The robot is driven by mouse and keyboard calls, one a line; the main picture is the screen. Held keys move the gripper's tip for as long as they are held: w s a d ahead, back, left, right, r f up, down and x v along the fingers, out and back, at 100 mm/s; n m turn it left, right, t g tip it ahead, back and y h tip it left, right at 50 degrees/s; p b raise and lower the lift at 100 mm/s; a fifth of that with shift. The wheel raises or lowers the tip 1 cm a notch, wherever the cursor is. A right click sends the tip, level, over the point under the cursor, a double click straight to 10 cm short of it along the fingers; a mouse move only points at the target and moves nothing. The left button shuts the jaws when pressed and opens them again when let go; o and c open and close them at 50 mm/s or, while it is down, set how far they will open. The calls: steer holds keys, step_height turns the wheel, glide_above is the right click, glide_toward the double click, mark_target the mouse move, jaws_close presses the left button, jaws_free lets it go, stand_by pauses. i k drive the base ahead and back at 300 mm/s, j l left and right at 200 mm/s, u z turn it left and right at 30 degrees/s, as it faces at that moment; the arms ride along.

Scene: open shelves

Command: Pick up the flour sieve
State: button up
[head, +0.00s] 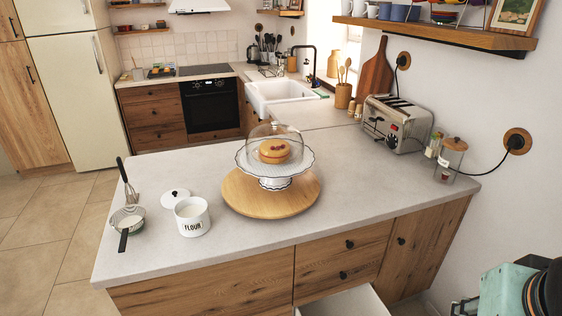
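The flour sieve (128,216) lies near the left edge of the grey countertop (365,215). It has a round mesh bowl and a short dark handle pointing to the front. A whisk (130,192) with a black handle lies just behind it, and I cannot tell if they touch. A white canister marked FLOUR (192,217) stands open to the right of the sieve, with its lid (175,198) behind it. My gripper (463,307) shows partly at the bottom right, far from the sieve. Its fingers are mostly cut off or hidden.
A glass-domed cake stand (275,163) stands on a round wooden board (240,194) mid-counter. A toaster (397,124) and a glass jar (449,160) stand at the right by the wall. A drawer (345,303) is open below the counter front. Tiled floor (50,245) is clear at the left.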

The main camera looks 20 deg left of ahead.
mark_target(125, 220)
steer(key=u, duration=2.2)
